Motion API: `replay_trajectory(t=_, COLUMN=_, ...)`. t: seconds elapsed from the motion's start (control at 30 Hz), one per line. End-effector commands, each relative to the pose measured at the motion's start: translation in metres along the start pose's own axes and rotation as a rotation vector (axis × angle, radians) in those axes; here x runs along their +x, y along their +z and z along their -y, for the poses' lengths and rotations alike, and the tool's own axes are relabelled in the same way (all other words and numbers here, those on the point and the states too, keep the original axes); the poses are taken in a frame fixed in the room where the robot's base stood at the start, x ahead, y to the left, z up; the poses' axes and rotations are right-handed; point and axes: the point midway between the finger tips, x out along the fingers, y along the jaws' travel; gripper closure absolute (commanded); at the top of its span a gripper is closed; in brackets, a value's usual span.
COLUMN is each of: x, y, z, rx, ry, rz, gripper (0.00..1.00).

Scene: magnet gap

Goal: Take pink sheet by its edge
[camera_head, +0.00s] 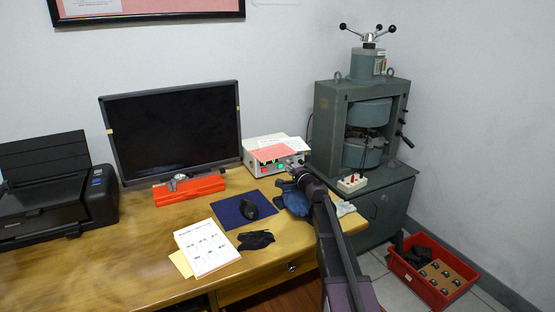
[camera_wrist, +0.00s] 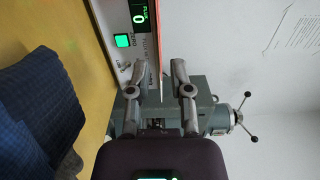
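The pink sheet (camera_head: 272,153) lies on top of a light-coloured meter box (camera_head: 257,168) and reaches over its front edge. My gripper (camera_head: 294,164) is at the box's front right, close to the sheet's right end. In the wrist view my gripper (camera_wrist: 156,68) is open, its two fingers apart. A thin, edge-on strip lies between the fingers, beside the box's front panel (camera_wrist: 124,22). It looks like the sheet's edge, but the view is too slanted to be sure. I see no clear contact between fingers and sheet.
A white sheet (camera_head: 294,143) lies on the box behind the pink one. A green press (camera_head: 360,110) stands close on the right, with a red crate (camera_head: 432,272) on the floor. A blue cloth (camera_head: 292,199) lies under my arm. A monitor (camera_head: 172,132) stands left.

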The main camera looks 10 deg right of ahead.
Motion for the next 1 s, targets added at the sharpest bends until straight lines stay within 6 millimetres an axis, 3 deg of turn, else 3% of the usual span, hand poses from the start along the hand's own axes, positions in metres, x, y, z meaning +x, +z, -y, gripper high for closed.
replay_trajectory(t=0.7, x=0.069, y=-0.001, z=0.000, rx=0.000, ry=0.000, rz=0.000, gripper=0.73)
replay_trajectory(t=1.0, x=0.090, y=-0.002, z=0.000, rx=0.000, ry=0.000, rz=-0.001, gripper=0.73)
